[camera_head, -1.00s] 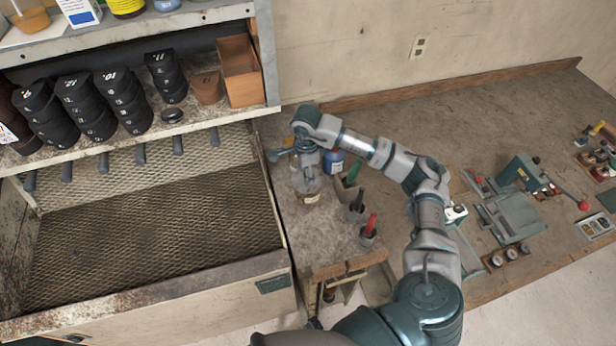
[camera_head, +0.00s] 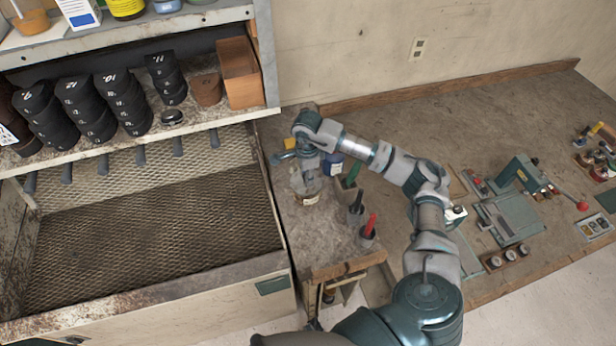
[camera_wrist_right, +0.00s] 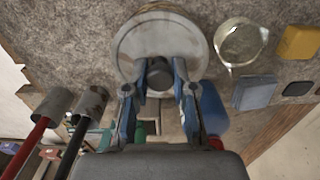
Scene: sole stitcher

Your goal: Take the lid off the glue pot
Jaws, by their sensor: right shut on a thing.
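My right gripper (camera_wrist_right: 158,85) is shut on the knob, with a finger on each side. It also shows in the head view (camera_head: 307,165), above the pot. The lid hides most of the pot in the wrist view. I cannot tell whether lid and pot are touching. My left gripper is not in view.
A clear round glass (camera_wrist_right: 241,43) and a yellow block (camera_wrist_right: 300,42) are near the lid. A blue bottle (camera_head: 333,164) is close by. Black-handled (camera_head: 356,205) and red-handled (camera_head: 369,230) tools stand in holders nearer me. A metal-mesh tray (camera_head: 150,220) lies left.

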